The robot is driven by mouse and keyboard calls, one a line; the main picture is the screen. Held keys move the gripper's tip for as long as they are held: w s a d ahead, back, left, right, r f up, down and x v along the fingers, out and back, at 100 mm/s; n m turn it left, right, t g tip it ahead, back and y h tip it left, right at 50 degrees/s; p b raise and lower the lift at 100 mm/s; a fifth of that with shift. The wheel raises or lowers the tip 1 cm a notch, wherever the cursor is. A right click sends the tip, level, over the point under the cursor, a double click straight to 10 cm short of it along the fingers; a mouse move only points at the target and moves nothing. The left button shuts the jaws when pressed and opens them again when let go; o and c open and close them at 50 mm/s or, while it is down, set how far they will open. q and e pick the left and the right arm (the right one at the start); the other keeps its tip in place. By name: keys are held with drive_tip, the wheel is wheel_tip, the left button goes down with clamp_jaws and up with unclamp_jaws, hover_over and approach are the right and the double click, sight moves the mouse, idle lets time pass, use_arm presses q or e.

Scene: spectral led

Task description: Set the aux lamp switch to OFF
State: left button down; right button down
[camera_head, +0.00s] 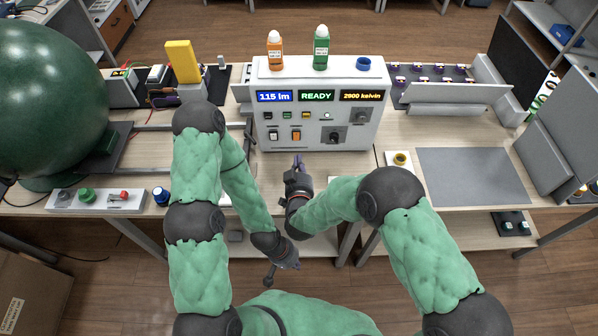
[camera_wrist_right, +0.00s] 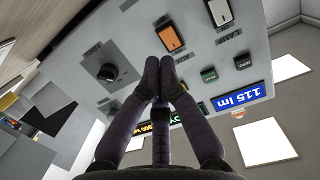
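The grey control box (camera_head: 320,78) stands at the back of the table and carries two rocker switches low on its front. One is pale (camera_head: 273,136); the one to its right is orange (camera_head: 296,135). My right gripper (camera_head: 298,158) is in front of the box, below the orange switch. In the right wrist view its fingertips (camera_wrist_right: 160,62) are together and empty, close to the orange rocker (camera_wrist_right: 170,37); contact is unclear. My left gripper (camera_head: 291,262) is low, away from the box; its fingers are unclear.
A black knob (camera_head: 333,136) sits right of the rockers. Small buttons run above them, under displays reading 115 lm, READY and 2900 kelvin. Orange (camera_head: 275,52) and green (camera_head: 320,50) bottles stand on top. A large green sphere (camera_head: 45,95) is at left; a grey mat (camera_head: 475,175) lies right.

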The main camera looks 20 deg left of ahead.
sight(298, 139)
drive_tip(key=b+x, duration=0.1)
drive_tip(key=x, duration=0.6)
drive_tip(key=shift+b, duration=0.4)
